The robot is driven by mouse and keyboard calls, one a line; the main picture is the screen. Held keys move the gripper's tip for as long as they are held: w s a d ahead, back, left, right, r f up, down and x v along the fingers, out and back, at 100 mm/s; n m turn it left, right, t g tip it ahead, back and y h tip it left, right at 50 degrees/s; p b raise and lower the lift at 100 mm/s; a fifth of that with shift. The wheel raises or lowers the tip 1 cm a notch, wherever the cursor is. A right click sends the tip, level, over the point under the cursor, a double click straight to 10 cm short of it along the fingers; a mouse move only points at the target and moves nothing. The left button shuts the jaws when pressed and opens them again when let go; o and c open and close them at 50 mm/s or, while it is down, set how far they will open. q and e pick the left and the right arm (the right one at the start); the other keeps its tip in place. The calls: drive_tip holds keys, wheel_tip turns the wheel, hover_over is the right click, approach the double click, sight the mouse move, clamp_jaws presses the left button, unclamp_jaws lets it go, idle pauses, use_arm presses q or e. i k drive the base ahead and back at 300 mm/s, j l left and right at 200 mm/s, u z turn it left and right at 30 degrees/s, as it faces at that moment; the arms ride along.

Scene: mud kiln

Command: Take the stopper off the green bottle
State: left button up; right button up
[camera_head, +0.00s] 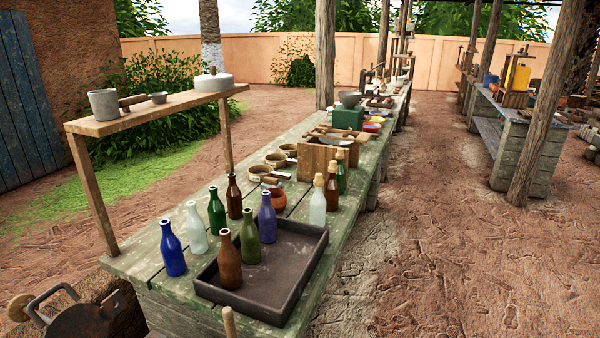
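A green bottle (341,176) stands upright at the right edge of the long table, with a pale stopper (340,154) in its neck. It is partly hidden by a stoppered brown bottle (332,192), and a stoppered clear bottle (317,206) stands nearest of these three. A dark green bottle (217,212) stands farther left, and an olive-green bottle (250,244) stands by the tray; neither shows a stopper. Neither of my grippers is in view.
A dark tray (284,295) lies at the table's near end, with several unstoppered bottles around and in it. A wooden box (314,160) stands left of the stoppered bottles. A raised shelf (150,112) runs along the left side. Open dirt ground (430,240) lies to the right.

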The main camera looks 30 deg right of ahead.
sight(340, 174)
drive_tip(key=i+l+u, duration=0.15)
drive_tip(key=l, duration=0.3)
drive_tip(key=i+l+u, duration=0.15)
drive_tip(key=l, duration=0.35)
drive_tip(key=i+l+u, duration=0.15)
drive_tip(key=l, duration=0.35)
drive_tip(key=i+l+u, duration=0.15)
drive_tip(key=l, duration=0.4)
drive_tip(key=l+u, duration=0.15)
drive_tip(key=l, duration=0.35)
